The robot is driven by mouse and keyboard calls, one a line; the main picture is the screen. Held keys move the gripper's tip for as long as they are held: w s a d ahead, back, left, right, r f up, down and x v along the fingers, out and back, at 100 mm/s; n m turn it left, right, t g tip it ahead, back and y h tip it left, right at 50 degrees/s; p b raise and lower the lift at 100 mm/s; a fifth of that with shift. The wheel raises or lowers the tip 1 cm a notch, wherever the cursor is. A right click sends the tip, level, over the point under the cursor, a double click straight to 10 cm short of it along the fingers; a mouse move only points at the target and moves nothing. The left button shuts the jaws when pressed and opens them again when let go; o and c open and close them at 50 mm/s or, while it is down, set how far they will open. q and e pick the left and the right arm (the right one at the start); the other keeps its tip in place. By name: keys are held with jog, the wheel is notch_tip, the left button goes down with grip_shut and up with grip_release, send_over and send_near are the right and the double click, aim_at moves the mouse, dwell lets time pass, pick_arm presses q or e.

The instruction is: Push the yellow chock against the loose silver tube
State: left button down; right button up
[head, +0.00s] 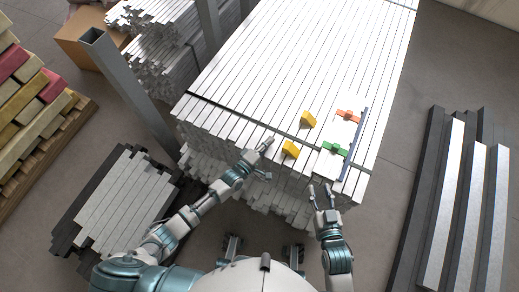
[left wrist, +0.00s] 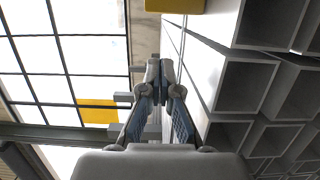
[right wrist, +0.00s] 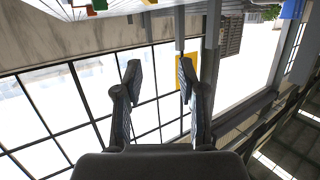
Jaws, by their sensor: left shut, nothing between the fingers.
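Two yellow chocks lie on the stack of silver tubes (head: 290,60), one farther back (head: 308,119) and one near the front end (head: 290,149). My left gripper (head: 269,141) is shut and empty, just left of the front chock, with a small gap in the head view. In the left wrist view a yellow block (left wrist: 182,5) shows at the top edge, beyond the shut fingertips (left wrist: 160,68). My right gripper (head: 320,188) is open and empty before the stack's front end; its spread fingers show in the right wrist view (right wrist: 157,75). I cannot tell which tube is loose.
An orange piece (head: 347,116) and a green piece (head: 335,148) lie right of the chocks, beside a dark blue bar (head: 354,143). A grey post (head: 130,90) stands left of the stack. Lower tube piles flank it left (head: 125,200) and right (head: 470,215).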

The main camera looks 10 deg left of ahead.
aim_at(293, 158)
pick_arm(q)
jog(key=d, duration=0.1)
jog(key=s+d, duration=0.1)
jog(key=d, duration=0.1)
jog(key=shift+s+d, duration=0.15)
jog(key=shift+s, duration=0.1)
jog(key=shift+d, duration=0.15)
pick_arm(e)
jog(key=shift+s+d+f+g, duration=0.1)
jog(key=shift+d+f+g, duration=0.1)
jog(key=shift+f+g, duration=0.1)
pick_arm(q)
jog(key=d, duration=0.2)
jog(key=s+d, duration=0.1)
jog(key=d, duration=0.1)
jog(key=s+d, duration=0.1)
jog(key=d, duration=0.2)
jog(key=shift+s+d, duration=0.1)
jog(key=shift+s, duration=0.1)
jog(key=shift+f, duration=0.1)
pick_arm(e)
jog(key=shift+s+d+f+g, duration=0.15)
jog(key=shift+s+f+g, duration=0.15)
jog(key=shift+f, duration=0.15)
